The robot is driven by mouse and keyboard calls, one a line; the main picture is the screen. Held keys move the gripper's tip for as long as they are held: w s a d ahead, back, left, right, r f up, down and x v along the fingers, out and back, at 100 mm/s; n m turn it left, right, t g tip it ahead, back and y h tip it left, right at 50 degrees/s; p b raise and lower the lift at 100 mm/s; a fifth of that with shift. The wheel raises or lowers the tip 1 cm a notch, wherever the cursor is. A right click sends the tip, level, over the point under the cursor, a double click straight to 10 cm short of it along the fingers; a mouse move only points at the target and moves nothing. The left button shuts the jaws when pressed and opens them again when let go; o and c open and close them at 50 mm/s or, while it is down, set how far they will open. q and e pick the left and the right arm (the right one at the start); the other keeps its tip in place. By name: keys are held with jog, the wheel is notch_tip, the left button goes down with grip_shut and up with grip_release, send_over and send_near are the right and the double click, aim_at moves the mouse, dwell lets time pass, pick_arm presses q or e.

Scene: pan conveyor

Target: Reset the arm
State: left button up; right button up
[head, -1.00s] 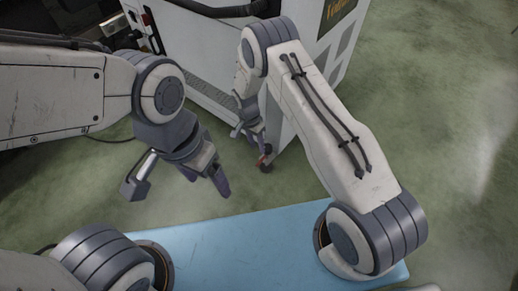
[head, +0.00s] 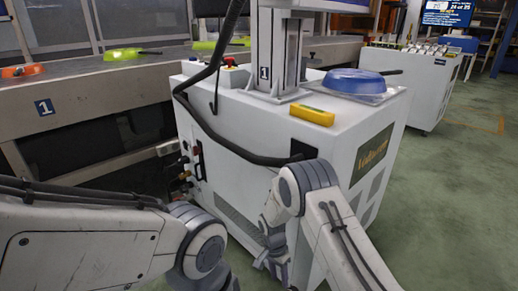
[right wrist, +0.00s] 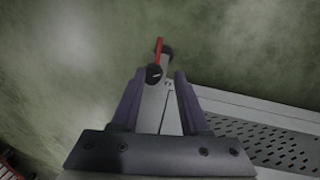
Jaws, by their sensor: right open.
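My right arm (head: 345,245) comes up from the lower right and bends down in front of the white cabinet. Its gripper (head: 275,262) hangs low beside the cabinet's front face in the head view. In the right wrist view the two dark fingers (right wrist: 160,88) are apart, with nothing held between them. A dark caster with a red lever (right wrist: 159,50) shows beyond the fingertips, above the green floor. My left arm (head: 80,245) reaches in from the left. Its gripper is cut off by the bottom edge.
The white cabinet (head: 345,140) carries a blue pan (head: 354,80), a yellow device (head: 312,115) and a column with a black cable. A conveyor (head: 90,85) with an orange pan (head: 22,71) and yellow-green pans runs behind at left. Green floor (head: 450,190) is open at right.

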jog(key=s+a+r+n+t+p, duration=0.1)
jog(key=s+a+r+n+p, duration=0.25)
jog(key=r, duration=0.85)
jog(key=s+a+r+n, duration=0.35)
jog(key=s+r, duration=0.25)
jog(key=r, duration=0.6)
jog(key=s+d+r+n+y+p, duration=0.1)
jog(key=s+d+r+n+p, duration=0.1)
jog(key=s+r+n, duration=0.6)
jog(key=s+d+r+n+y+p, duration=0.1)
jog(key=s+d+r+p, duration=0.1)
jog(key=s+r, duration=0.65)
notch_tip(320, 180, up, 35)
jog(key=s+p, duration=0.2)
jog(key=p, duration=3.5)
jog(key=shift+s+t, duration=0.15)
jog(key=shift+t, duration=0.15)
